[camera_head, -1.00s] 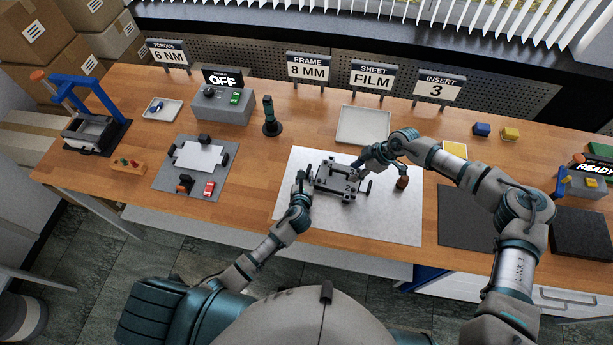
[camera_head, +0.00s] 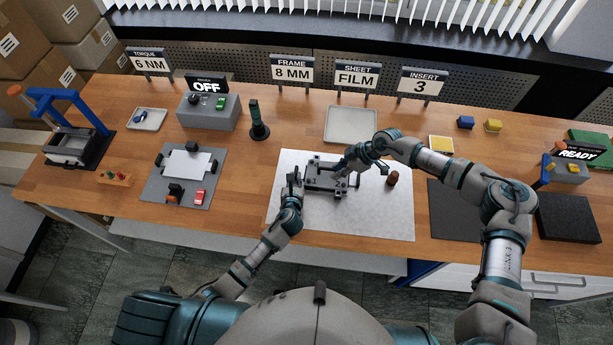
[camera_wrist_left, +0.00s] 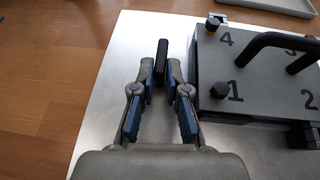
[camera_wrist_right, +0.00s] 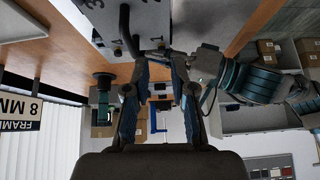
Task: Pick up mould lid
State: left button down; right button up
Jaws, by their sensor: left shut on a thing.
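The mould lid is a grey plate with the numbers 1 to 4 and a black arched handle; it lies on the mould (camera_head: 327,188). It fills the right of the left wrist view (camera_wrist_left: 262,82) and shows upside down at the top of the right wrist view (camera_wrist_right: 152,18). My left gripper (camera_head: 293,178) is shut on a black bar (camera_wrist_left: 161,58) at the mould's left side. My right gripper (camera_head: 345,165) is over the lid's right part, close to the handle. In the right wrist view its fingers (camera_wrist_right: 157,68) are apart with nothing between them.
The mould stands on a pale metal sheet (camera_head: 385,220). A brown knob-like object (camera_head: 392,178) stands to its right. A grey tray (camera_head: 351,124) lies behind, a dark mat (camera_head: 452,212) to the right. The sheet's front is clear.

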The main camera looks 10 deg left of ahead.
jog(key=s+a+r+m+y, duration=0.1)
jog(key=s+a+m+y, duration=0.2)
jog(key=a+y, duration=0.35)
jog(key=a+r+m+t+y, duration=0.2)
jog(key=a+r+m+t, duration=0.6)
jog(key=r+m+t, duration=0.5)
jog(key=m+g+h, duration=0.2)
jog(key=m+h, duration=0.9)
jog(key=m, duration=0.7)
send_near(329, 169)
jog(key=shift+y, duration=0.25)
jog(key=x, duration=0.4)
jog(key=shift+w+f, duration=0.15)
jog(key=shift+f, duration=0.4)
jog(key=x, duration=0.5)
jog(key=shift+w+f, duration=0.15)
jog(key=shift+w, duration=0.15)
grip_shut()
